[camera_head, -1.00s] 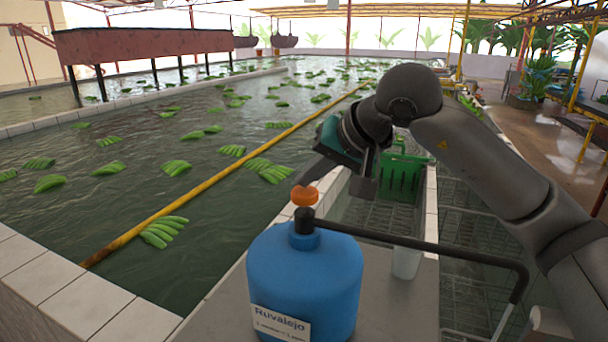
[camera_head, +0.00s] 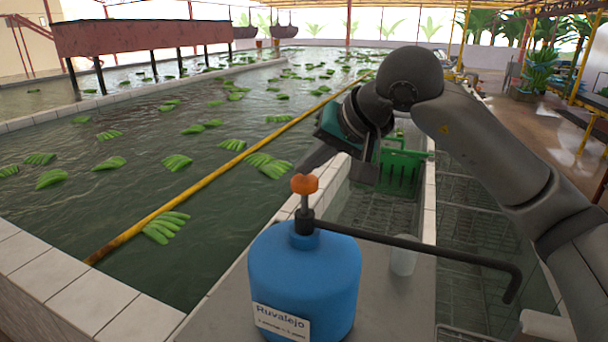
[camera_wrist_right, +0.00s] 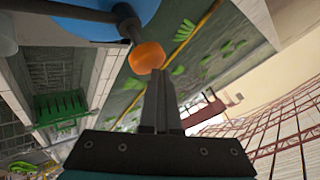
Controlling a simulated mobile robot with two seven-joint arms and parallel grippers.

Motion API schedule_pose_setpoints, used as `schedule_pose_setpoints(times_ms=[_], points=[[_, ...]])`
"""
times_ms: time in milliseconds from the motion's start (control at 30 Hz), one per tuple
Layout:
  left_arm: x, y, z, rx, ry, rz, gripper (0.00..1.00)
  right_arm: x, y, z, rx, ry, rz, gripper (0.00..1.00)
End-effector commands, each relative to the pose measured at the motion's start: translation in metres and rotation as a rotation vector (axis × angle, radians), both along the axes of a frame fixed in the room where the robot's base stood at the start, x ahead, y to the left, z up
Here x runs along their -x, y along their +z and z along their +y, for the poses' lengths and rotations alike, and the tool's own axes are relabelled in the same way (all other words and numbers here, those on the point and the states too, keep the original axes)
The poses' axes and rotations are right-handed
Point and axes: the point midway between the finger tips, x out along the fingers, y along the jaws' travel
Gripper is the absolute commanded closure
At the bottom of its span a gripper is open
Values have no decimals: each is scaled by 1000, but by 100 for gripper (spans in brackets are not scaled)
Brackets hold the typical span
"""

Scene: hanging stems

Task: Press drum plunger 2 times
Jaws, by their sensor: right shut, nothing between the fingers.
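The drum (camera_head: 305,275) is a blue container with a white "Ruvalejo" label, standing on a grey ledge. Its plunger has an orange knob (camera_head: 304,184) on a dark rod, and a length of rod shows between knob and black collar. A black spout pipe runs right from the collar. My right gripper (camera_head: 306,165) is shut and empty, its fingertips at the top of the knob. In the right wrist view, the shut fingers (camera_wrist_right: 160,72) end at the orange knob (camera_wrist_right: 147,57); I cannot tell whether they touch it. My left gripper is not in view.
A whitish cup (camera_head: 403,261) stands on the ledge (camera_head: 385,300) under the pipe. A green crate (camera_head: 402,170) is behind my right gripper. A water basin with floating green banana bunches (camera_head: 165,228) and a yellow pole lies to the left.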

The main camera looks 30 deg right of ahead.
Motion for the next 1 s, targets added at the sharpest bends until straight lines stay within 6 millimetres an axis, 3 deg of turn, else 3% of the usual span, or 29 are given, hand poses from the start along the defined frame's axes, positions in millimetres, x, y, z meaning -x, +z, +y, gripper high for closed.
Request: schedule_pose_setpoints(times_ms=[600,1000], points=[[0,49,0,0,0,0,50,0,60,0,-1,-1,-2,100],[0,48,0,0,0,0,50,0,59,0,-1,1,-2,100]])
